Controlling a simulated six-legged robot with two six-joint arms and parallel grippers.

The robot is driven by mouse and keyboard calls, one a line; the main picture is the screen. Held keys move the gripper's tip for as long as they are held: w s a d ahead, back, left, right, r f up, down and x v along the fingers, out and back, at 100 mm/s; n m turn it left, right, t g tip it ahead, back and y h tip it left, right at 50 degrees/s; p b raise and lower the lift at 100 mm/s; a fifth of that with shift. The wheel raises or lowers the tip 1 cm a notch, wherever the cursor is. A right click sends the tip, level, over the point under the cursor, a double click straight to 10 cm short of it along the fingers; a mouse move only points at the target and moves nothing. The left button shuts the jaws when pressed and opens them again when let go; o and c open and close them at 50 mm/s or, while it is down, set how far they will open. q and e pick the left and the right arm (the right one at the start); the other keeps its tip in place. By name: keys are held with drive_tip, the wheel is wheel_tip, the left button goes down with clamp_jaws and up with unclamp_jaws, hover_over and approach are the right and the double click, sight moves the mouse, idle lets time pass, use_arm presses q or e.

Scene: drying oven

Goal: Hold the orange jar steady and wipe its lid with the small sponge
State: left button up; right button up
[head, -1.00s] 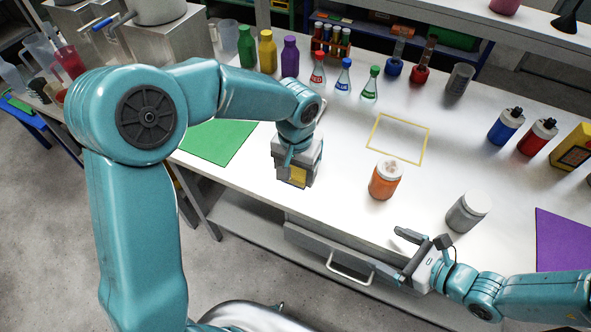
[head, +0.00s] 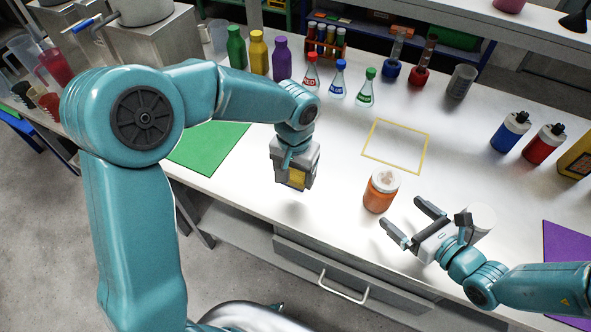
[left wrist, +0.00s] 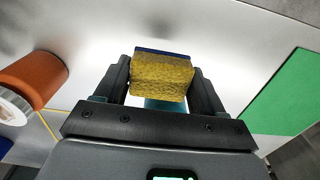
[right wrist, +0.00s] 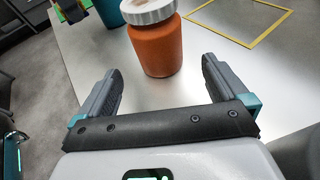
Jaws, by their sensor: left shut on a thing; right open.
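The orange jar (head: 380,194) stands upright on the white bench, with a white lid (head: 385,180) that carries a brownish smudge. It also shows in the right wrist view (right wrist: 156,45), ahead of and between the fingers, and at the left edge of the left wrist view (left wrist: 36,80). My right gripper (head: 411,224) is open and empty, right of and nearer than the jar, not touching it. My left gripper (head: 294,180) is shut on the small sponge (left wrist: 162,75), yellow with a blue face, and holds it above the bench's front edge, left of the jar.
A yellow square outline (head: 396,146) lies behind the jar. A white-lidded jar (head: 482,217) stands partly hidden behind my right gripper. Flasks (head: 338,82) and bottles (head: 282,58) stand at the back. A green mat (head: 210,147) lies left, a purple mat (head: 568,255) right.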

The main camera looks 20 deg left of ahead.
sight(389, 205)
use_arm(q)
wheel_tip(389, 205, down, 2)
drive_tip(key=shift+f+b, duration=0.15)
drive_tip(key=shift+b, duration=0.85)
use_arm(e)
drive_tip(key=x, duration=0.5)
drive_tip(key=shift+a+f, duration=0.3)
drive_tip(key=shift+f, duration=0.1)
use_arm(q)
drive_tip(key=shift+a+f+b, duration=0.1)
drive_tip(key=shift+f+b, duration=0.35)
drive_tip(key=shift+f, duration=0.05)
use_arm(e)
drive_tip(key=shift+x, duration=1.2)
drive_tip(key=shift+w+r, duration=0.1)
drive_tip(key=shift+r, duration=0.1)
use_arm(q)
drive_tip(key=shift+r, duration=0.1)
use_arm(e)
drive_tip(key=shift+d, duration=0.1)
drive_tip(key=c, duration=0.7)
drive_tip(key=shift+c, duration=0.2)
